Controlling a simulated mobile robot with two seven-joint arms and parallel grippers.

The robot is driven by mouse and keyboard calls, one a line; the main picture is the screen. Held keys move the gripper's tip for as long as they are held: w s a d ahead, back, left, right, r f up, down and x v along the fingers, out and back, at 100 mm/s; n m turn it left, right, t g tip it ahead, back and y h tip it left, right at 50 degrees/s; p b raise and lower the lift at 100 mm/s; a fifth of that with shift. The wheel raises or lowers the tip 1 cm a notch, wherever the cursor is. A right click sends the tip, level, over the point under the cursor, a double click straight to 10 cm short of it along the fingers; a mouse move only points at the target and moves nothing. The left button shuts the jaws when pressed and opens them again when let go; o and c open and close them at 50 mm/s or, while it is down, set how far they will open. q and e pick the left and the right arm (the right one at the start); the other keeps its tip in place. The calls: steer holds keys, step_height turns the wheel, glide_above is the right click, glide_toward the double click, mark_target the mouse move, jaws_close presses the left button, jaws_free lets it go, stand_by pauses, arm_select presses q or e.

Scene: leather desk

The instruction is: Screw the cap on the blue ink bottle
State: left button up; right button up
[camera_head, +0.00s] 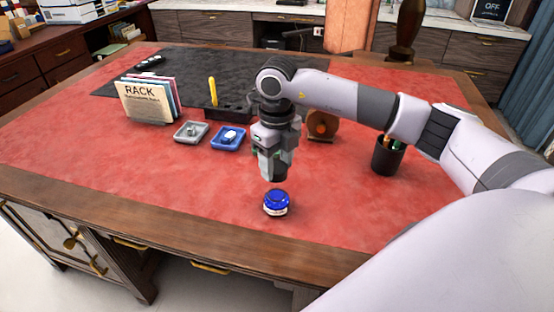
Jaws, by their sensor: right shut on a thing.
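The blue ink bottle (276,204) is a small, squat, round bottle with a blue top and a pale label. It stands upright on the red leather near the front edge of the desk. My right gripper (275,179) points down just above it, with a small gap visible between the fingertips and the blue top. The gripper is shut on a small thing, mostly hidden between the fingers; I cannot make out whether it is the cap. My left gripper is not in view.
A blue tray (214,143) with a blue-and-white item and a grey tray (180,137) with a small item lie behind left. A file rack (148,104) stands farther left, a black pen cup (387,158) right. The front left leather is clear.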

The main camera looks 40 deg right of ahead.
mark_target(277, 181)
steer(key=shift+f, duration=0.15)
steer(key=shift+f+b, duration=1.6)
steer(key=shift+f, duration=0.5)
steer(key=shift+f+b, duration=0.45)
steer(key=shift+f, duration=0.25)
stand_by(2.1)
steer(key=o, duration=1.1)
step_height(277, 181, up, 7)
steer(key=shift+f, duration=0.2)
steer(key=shift+r, duration=0.3)
